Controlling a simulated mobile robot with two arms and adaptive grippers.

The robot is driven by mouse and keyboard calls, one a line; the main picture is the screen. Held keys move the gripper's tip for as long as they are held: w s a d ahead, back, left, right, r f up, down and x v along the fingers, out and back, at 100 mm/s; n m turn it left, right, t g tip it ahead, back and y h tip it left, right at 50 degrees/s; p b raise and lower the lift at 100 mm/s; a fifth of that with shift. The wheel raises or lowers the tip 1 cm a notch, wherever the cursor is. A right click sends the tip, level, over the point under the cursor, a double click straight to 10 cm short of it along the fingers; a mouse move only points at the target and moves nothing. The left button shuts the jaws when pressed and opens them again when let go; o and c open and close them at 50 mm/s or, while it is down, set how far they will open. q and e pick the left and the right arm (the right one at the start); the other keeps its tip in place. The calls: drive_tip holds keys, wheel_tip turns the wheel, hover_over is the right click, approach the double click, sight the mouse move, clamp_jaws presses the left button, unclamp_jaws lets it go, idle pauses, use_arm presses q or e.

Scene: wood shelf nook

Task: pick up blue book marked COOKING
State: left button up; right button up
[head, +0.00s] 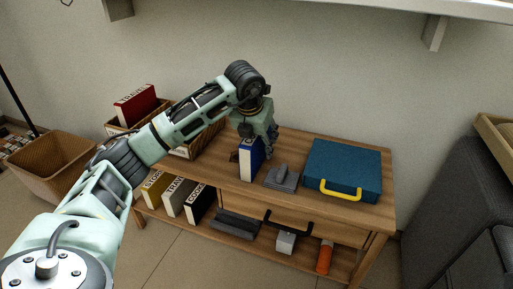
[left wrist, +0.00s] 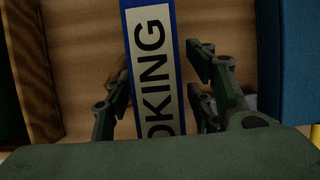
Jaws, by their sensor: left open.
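The blue book (head: 249,160) stands upright on the wooden table top, its white spine facing the front. In the left wrist view the book (left wrist: 150,50) shows a white label with black letters, of which "OKING" is readable; the rest is hidden below by my gripper's body. My left gripper (head: 258,140) is right above the book, pointing down. In the left wrist view the open fingers of my left gripper (left wrist: 160,90) lie on either side of the book; I cannot tell whether they touch it. My right gripper is not in view.
A grey bookend-like object (head: 283,179) sits just right of the book. A teal case (head: 343,165) with a yellow handle lies farther right. A wooden crate (head: 183,152) holding a red book (head: 136,104) is left. More books (head: 174,196) stand on the lower shelf.

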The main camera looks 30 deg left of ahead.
use_arm(q)
drive_tip(key=shift+f, duration=0.25)
drive_tip(key=shift+c, duration=0.4)
clamp_jaws()
